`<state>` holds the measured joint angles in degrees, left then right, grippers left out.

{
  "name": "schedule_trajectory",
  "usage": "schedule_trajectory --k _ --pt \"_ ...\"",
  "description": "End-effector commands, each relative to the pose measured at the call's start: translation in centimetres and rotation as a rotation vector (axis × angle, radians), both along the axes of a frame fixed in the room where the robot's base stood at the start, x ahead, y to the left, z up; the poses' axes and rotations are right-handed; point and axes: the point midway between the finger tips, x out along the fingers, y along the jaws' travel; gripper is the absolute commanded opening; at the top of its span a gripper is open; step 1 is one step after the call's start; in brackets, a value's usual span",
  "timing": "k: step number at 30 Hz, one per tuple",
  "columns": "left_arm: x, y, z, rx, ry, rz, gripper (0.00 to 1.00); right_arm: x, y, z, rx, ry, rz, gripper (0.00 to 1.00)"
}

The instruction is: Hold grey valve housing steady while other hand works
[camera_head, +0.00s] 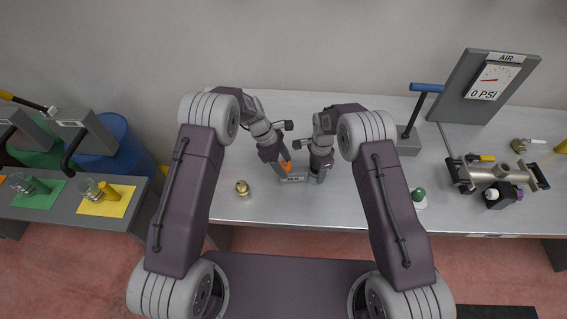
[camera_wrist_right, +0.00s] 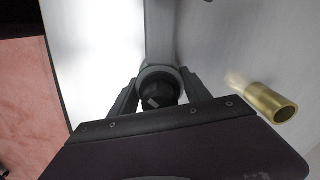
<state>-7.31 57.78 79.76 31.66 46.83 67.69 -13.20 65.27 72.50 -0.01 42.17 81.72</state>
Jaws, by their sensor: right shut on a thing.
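The grey valve housing (camera_head: 294,179), with an AIR label on its front, sits on the metal bench between my two grippers. My right gripper (camera_head: 317,177) points down at its right end. In the right wrist view my right gripper (camera_wrist_right: 157,92) is shut on the round grey end of the housing (camera_wrist_right: 160,72), with a finger on each side. A dark part sits inside that round end. My left gripper (camera_head: 285,168) is at the housing's left side, beside a small orange part (camera_head: 288,176). Its fingers are too small and hidden to judge.
A brass fitting (camera_head: 242,187) stands on the bench to the left. A hand pump with a blue handle (camera_head: 427,87), a gauge board (camera_head: 490,82) reading 0 PSI and a pipe assembly (camera_head: 485,173) are at the right. A green-topped bottle (camera_head: 419,198) stands near the front edge.

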Motion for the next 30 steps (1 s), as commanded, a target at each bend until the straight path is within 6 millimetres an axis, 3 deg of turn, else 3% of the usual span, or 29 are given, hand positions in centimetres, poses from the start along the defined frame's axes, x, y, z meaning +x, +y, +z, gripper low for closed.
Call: schedule_trajectory --k 1,6,17,30 --pt "0.00 0.01 -0.02 0.000 0.000 0.000 0.48 -0.19 0.00 -0.19 0.000 0.006 -0.001 0.00" --pt "-0.02 0.02 -0.01 0.000 0.001 0.000 0.00 -0.20 0.00 -0.20 0.000 0.006 -0.001 0.00" --pt "0.00 -0.01 -0.01 -0.001 0.002 -0.061 0.00 -0.19 -0.03 -0.22 -0.001 0.005 -0.002 0.00" --pt "0.22 -0.09 -0.06 0.000 0.001 -0.420 0.00 -0.16 -0.05 -0.24 -0.001 0.005 -0.004 0.00"
